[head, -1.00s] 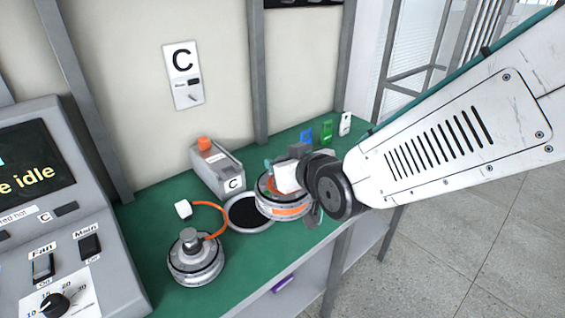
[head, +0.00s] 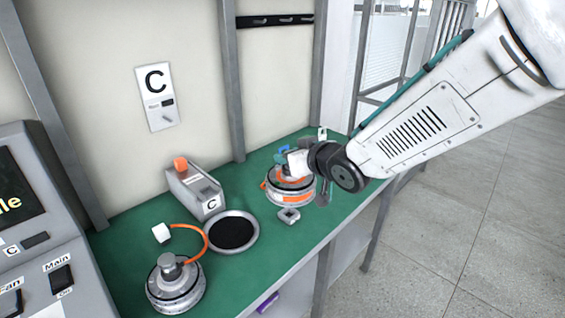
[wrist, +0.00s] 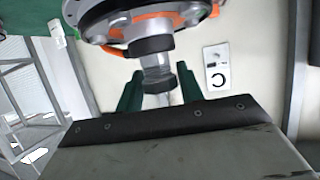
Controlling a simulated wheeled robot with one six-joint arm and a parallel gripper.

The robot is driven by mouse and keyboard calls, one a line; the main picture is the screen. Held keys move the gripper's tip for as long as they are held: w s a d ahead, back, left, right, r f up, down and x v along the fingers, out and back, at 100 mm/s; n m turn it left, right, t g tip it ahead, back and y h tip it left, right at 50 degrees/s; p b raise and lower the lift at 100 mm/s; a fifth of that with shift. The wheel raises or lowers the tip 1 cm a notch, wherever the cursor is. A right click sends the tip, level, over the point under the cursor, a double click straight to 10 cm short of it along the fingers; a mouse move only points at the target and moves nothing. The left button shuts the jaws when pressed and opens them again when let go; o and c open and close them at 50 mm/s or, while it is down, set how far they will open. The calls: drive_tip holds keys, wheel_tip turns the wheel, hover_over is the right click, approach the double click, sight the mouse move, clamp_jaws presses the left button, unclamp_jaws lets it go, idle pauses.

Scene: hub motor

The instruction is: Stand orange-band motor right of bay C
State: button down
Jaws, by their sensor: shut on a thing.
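The orange-band motor (head: 290,197), a silver round body with an orange band, is upright to the right of bay C's round dark pad (head: 232,233) in the head view. My gripper (head: 292,165) is at its top. In the wrist view the green fingers of my gripper (wrist: 158,88) are shut on the motor's shaft (wrist: 157,72), and the motor body (wrist: 150,24) fills the top. I cannot tell whether its base touches the bench. The grey box labelled C (head: 195,192), with an orange top piece, stands behind the pad.
Another motor (head: 175,286) with an orange cable and white plug (head: 161,232) stands front left on the green bench (head: 262,262). A small grey part (head: 289,215) is in front of the held motor. A console (head: 35,230) is at the left. The bench's front edge is close.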

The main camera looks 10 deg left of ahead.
drive_tip(key=w+d, duration=0.5)
drive_tip(key=w, duration=0.6)
drive_tip(key=w+d, duration=0.6)
drive_tip(key=w, duration=0.6)
drive_tip(key=shift+r, duration=0.15)
drive_tip(key=shift+d, duration=0.1)
wheel_tip(320, 180, down, 11)
idle(1.0)
drive_tip(key=shift+f, duration=0.25)
idle(0.4)
drive_tip(key=shift+f, duration=0.55)
drive_tip(key=shift+f, duration=0.1)
drive_tip(key=shift+f, duration=0.35)
drive_tip(key=shift+f, duration=0.65)
idle(0.5)
